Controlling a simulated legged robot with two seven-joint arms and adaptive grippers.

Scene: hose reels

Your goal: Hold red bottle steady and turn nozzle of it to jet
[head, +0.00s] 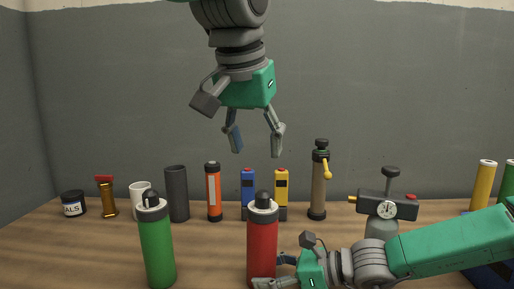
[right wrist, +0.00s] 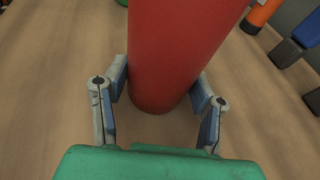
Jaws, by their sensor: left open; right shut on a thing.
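The red bottle (head: 262,240) stands upright on the table, with a pale collar and a dark nozzle (head: 263,199) on top. My right gripper (head: 272,272) is shut on the lower part of the red bottle, coming from the right. In the right wrist view, the red bottle (right wrist: 175,50) stands between the two fingers (right wrist: 160,98), its base on the wood. My left gripper (head: 254,143) is open and empty, pointing down, well above the red bottle's nozzle and apart from it. Which setting the nozzle has is too small to tell.
A green bottle (head: 157,245) stands left of the red one. Behind are an orange cylinder (head: 213,192), blue (head: 248,187) and yellow (head: 281,187) devices, a pump (head: 318,185) and a gauge device (head: 386,206). The air around my left gripper is free.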

